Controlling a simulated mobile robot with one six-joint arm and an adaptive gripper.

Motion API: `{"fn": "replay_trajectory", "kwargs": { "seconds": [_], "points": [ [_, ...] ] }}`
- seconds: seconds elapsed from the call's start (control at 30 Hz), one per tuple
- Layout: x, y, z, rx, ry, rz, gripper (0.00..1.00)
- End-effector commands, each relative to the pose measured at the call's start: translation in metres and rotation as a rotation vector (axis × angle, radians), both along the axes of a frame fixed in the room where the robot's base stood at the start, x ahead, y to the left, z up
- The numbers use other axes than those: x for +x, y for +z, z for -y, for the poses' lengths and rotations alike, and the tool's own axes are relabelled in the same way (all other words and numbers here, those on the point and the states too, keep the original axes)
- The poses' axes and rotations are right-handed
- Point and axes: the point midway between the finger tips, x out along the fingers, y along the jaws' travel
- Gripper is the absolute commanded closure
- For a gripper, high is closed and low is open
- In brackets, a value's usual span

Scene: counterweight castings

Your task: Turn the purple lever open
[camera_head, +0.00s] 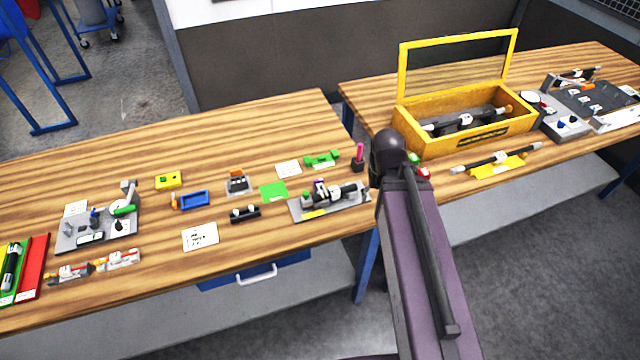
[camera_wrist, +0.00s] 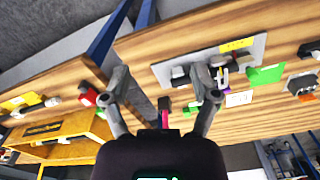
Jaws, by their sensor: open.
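The grey fixture plate (camera_head: 299,209) lies near the right end of the left bench and carries a dark cylindrical part. A small purple lever (camera_head: 319,187) stands up from the fixture's left-middle part; its exact position is too small to tell. In the wrist view, the plate (camera_wrist: 250,50) is at upper right, with a small purple piece (camera_wrist: 223,74) beside my right finger. My gripper (camera_wrist: 162,88) is open and its two fingers are spread wide, with nothing held. It appears above the bench, apart from the lever. In the head view my arm hides it.
A pink upright stick (camera_head: 359,152) on a dark base stands just behind the fixture. A green block (camera_head: 321,159) and green card (camera_head: 273,191) are close by. A yellow open-lidded box (camera_head: 410,125) is on the right bench. A gap separates the benches.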

Motion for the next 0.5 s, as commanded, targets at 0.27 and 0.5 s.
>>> {"fn": "replay_trajectory", "kwargs": {
  "seconds": [0.27,0.5],
  "points": [
    [0.063,0.002,-0.036,0.0,0.088,0.0,0.17],
    [0.14,0.004,-0.101,0.001,0.22,0.001,0.17]
  ]
}}
